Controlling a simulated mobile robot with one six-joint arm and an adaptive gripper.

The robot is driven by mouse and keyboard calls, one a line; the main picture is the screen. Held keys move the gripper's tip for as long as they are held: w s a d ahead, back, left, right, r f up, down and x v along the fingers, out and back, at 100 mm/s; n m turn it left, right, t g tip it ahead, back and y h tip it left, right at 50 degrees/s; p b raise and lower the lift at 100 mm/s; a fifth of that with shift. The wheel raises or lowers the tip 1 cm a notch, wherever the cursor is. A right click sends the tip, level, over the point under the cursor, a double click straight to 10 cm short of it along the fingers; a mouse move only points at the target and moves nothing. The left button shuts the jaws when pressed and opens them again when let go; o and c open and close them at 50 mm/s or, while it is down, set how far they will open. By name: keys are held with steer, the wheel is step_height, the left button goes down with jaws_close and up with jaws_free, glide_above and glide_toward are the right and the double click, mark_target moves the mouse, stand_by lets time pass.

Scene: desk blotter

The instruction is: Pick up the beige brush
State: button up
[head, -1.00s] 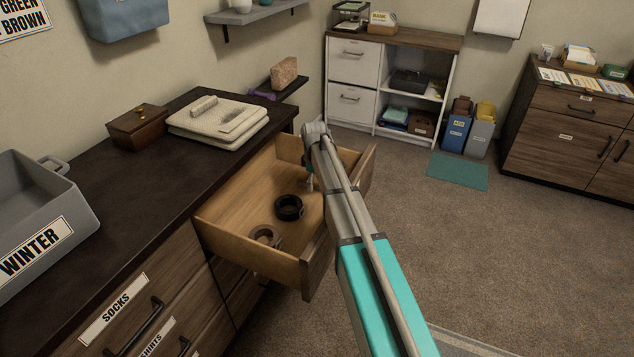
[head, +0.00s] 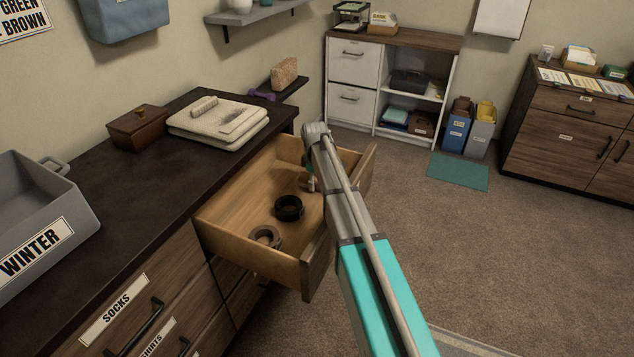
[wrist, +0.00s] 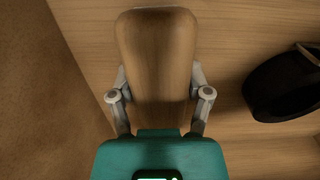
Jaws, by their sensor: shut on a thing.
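My gripper (wrist: 160,97) is shut on a smooth, rounded, oblong tan-brown thing (wrist: 157,50) with wood grain, which looks like the back of the brush. One finger lies along each side of it; its underside is hidden, so I see no bristles. In the head view my gripper (head: 309,178) is over the right part of the open drawer (head: 235,205), largely covered by my arm. Only a small tan part of the held thing (head: 306,184) shows there. I cannot tell whether it touches the drawer floor.
A black ring-shaped thing (head: 289,208) and a brown ring-shaped thing (head: 266,235) lie in the drawer near the gripper. The drawer's front wall (head: 318,262) is close to my arm. Folded cream towels (head: 215,130) and a wooden box (head: 138,127) stand on the dresser top.

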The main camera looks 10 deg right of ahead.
steer(key=shift+r+p, duration=4.8)
steer(key=shift+r, duration=0.15)
steer(key=o, duration=0.6)
steer(key=shift+c, duration=0.2)
steer(key=c, duration=0.4)
steer(key=shift+o, duration=0.2)
step_height(320, 180, up, 37)
steer(key=p, duration=3.6)
steer(key=shift+f+p, duration=0.15)
steer(key=shift+p, duration=0.25)
steer(key=shift+d, duration=0.1)
